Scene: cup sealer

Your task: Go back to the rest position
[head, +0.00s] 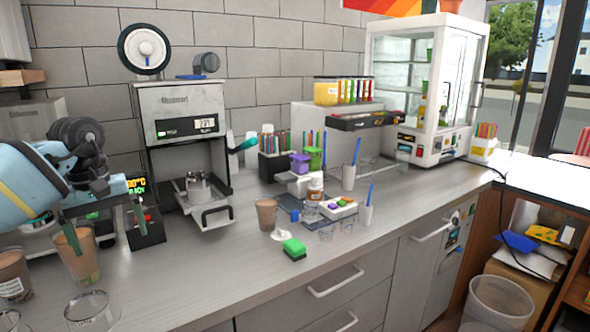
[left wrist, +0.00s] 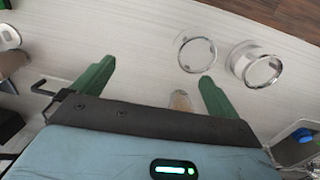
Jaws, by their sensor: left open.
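My left gripper (head: 104,232) is at the left of the counter, pointing down, with its green fingers spread. In the left wrist view its fingers (left wrist: 157,86) stand wide apart. A clear cup with brown contents (head: 84,262) stands close to the fingers in the head view. In the left wrist view a small brownish part (left wrist: 180,100) shows between the fingers, mostly hidden by my gripper. My right gripper is not in view.
Another brown cup (head: 13,277) and an empty clear cup (head: 90,314) stand at the front left. A black box with a display (head: 146,228) is close to my left gripper. The front counter strip (head: 190,275) is clear.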

